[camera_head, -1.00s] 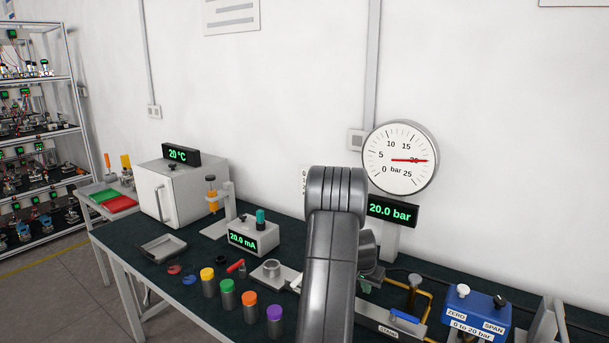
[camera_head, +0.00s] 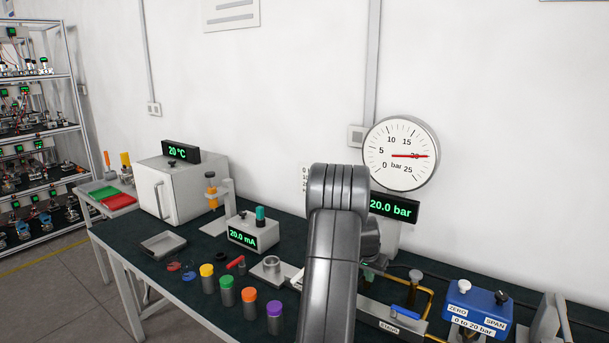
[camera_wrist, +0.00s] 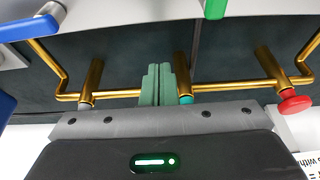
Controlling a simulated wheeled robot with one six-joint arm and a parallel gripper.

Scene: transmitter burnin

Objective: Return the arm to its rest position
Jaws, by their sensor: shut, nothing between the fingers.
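My arm (camera_head: 335,240) rises in the middle of the head view and stands in front of the bench. My gripper (camera_wrist: 158,84) shows in the wrist view as two green fingers lying side by side, shut, with nothing held. It is over the brass piping (camera_wrist: 95,80), and I cannot tell how far above it. In the head view the fingers are mostly hidden behind the arm.
A pressure gauge (camera_head: 400,153) and a 20.0 bar display (camera_head: 393,207) stand behind the arm. A blue box (camera_head: 478,308) is at right, a 20.0 mA unit (camera_head: 252,235) and coloured-cap jars (camera_head: 227,292) at left. A red knob (camera_wrist: 294,106) and blue handle (camera_wrist: 30,27) show close by.

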